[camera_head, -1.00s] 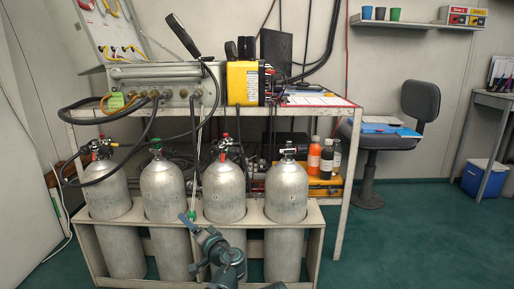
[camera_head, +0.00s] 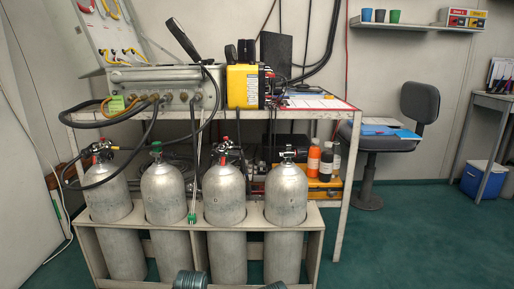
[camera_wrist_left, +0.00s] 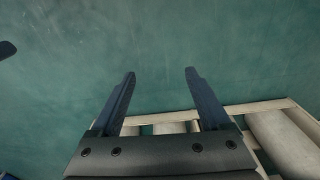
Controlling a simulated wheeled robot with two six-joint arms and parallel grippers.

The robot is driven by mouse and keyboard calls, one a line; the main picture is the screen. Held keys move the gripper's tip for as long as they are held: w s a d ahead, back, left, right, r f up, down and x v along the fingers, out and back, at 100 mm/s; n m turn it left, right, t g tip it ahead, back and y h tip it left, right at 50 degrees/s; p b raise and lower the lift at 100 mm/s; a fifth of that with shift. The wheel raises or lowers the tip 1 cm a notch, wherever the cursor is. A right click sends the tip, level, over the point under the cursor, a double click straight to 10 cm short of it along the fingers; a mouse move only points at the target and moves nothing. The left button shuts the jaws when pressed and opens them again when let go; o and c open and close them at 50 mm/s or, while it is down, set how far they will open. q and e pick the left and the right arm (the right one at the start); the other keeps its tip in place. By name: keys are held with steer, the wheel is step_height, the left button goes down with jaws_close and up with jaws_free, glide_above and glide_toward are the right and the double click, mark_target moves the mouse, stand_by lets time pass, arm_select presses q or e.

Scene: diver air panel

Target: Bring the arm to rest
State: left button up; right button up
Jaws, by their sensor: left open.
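My left gripper (camera_wrist_left: 160,72) is open and empty in the left wrist view, its two dark fingers apart over the green floor. Its fingers do not show in the head view. Only short teal parts of my arms show at the bottom edge of the head view, in front of the cylinder rack (camera_head: 255,227). The rack also shows behind and beside the fingers in the left wrist view (camera_wrist_left: 258,106). My right gripper cannot be made out.
Several grey gas cylinders (camera_head: 224,195) stand in the rack. Behind it a bench holds a valve panel (camera_head: 150,75) with hoses and a yellow unit (camera_head: 242,84). A chair (camera_head: 420,102) and a blue cooler (camera_head: 482,180) stand right. Green floor (camera_head: 420,235) is clear at right.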

arm_select(q)
steer(key=s+d+r+m+y+p, duration=0.1)
steer(key=s+d+r+m+p, duration=0.15)
steer(key=d+r+p, duration=0.4)
steer(key=s+d+r+m+p, duration=0.1)
steer(key=s+d+r+p, duration=0.2)
steer(key=r+p, duration=0.5)
step_height(320, 180, up, 36)
steer(key=p, duration=3.5)
steer(key=shift+r+g, duration=0.25)
steer(key=shift+g, duration=0.15)
arm_select(e)
step_height(320, 180, up, 51)
arm_select(q)
steer(key=shift+w, duration=0.1)
arm_select(e)
steer(key=shift+s+f, duration=0.1)
arm_select(q)
steer(key=shift+a, duration=0.15)
arm_select(e)
steer(key=shift+a, duration=0.15)
